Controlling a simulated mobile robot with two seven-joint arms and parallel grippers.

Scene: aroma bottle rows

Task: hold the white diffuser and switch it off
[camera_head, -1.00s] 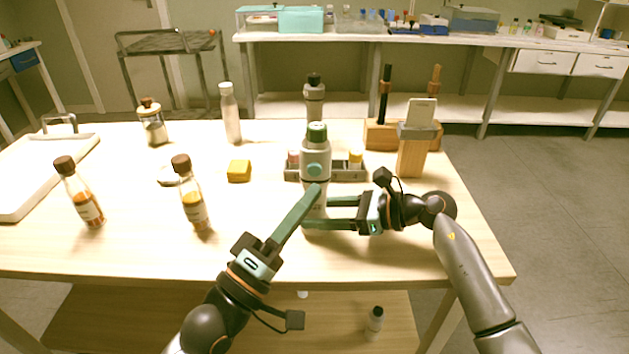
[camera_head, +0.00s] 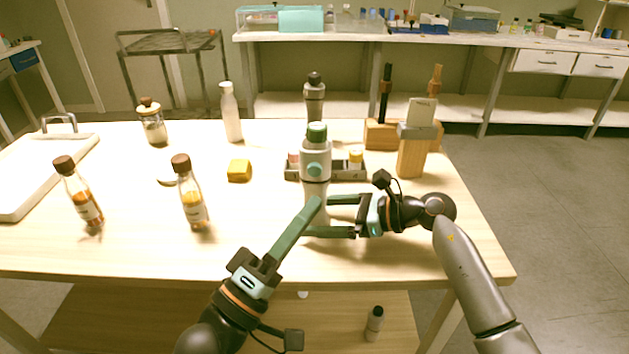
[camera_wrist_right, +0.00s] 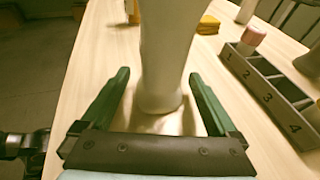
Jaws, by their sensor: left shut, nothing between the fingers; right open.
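The white diffuser (camera_head: 316,150) stands upright on the table, with a dark green cap and a round green button (camera_head: 315,170) on its front. My left gripper (camera_head: 314,205) is shut and empty, its tip just below the button in the picture, in front of the lower body. My right gripper (camera_head: 330,216) is open, with its fingers on either side of the lower body. In the right wrist view the diffuser (camera_wrist_right: 166,55) rises between the open fingers, with visible gaps. Whether the diffuser is on or off cannot be told.
Behind the diffuser is a numbered grey rack (camera_head: 345,174) with small bottles. Two amber bottles (camera_head: 192,200) (camera_head: 84,198), a yellow block (camera_head: 239,170) and a white bottle (camera_head: 231,115) stand left. A wooden stand (camera_head: 411,155) is at the right. The front middle of the table is clear.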

